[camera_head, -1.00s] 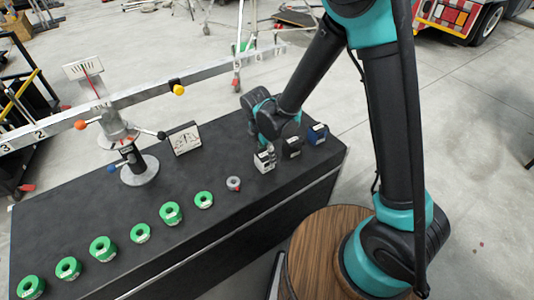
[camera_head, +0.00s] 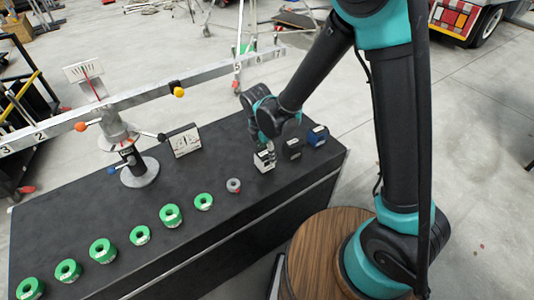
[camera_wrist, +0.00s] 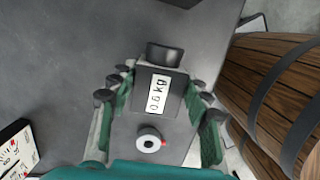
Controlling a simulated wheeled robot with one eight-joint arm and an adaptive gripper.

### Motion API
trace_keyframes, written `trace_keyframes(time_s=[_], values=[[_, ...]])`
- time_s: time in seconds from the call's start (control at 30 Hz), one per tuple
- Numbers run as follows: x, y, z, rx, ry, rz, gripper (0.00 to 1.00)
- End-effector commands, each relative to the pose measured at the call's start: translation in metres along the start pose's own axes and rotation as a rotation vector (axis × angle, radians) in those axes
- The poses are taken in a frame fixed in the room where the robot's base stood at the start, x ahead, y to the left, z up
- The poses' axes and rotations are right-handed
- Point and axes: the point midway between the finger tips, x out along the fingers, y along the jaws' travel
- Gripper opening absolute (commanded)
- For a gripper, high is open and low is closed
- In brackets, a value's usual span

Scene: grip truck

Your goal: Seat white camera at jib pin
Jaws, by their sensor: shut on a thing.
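The white camera (camera_head: 264,161) is at the right part of the black case top, below my gripper (camera_head: 266,143) in the head view. In the wrist view my gripper (camera_wrist: 158,105) has its fingers on both sides of a block with a "0.6 kg" label (camera_wrist: 158,94), the white camera seen from above, and is shut on it. I cannot tell whether its base touches the case. The jib (camera_head: 215,76) is a long grey numbered beam on a stand at the left. I cannot make out its pin.
A black camera (camera_head: 292,149) and a blue one (camera_head: 317,136) stand right of the white camera. A small grey ring (camera_head: 233,185) lies to its left. Several green rings (camera_head: 170,213) line the front. A meter (camera_head: 183,140) stands near the jib stand (camera_head: 139,171).

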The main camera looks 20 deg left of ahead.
Motion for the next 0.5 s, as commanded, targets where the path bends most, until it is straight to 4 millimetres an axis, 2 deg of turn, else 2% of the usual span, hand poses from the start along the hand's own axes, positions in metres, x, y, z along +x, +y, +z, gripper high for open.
trace_keyframes(time_s=[0.5], values=[[-0.0083, -0.0004, 0.0013, 0.000, 0.000, 0.000, 0.27]])
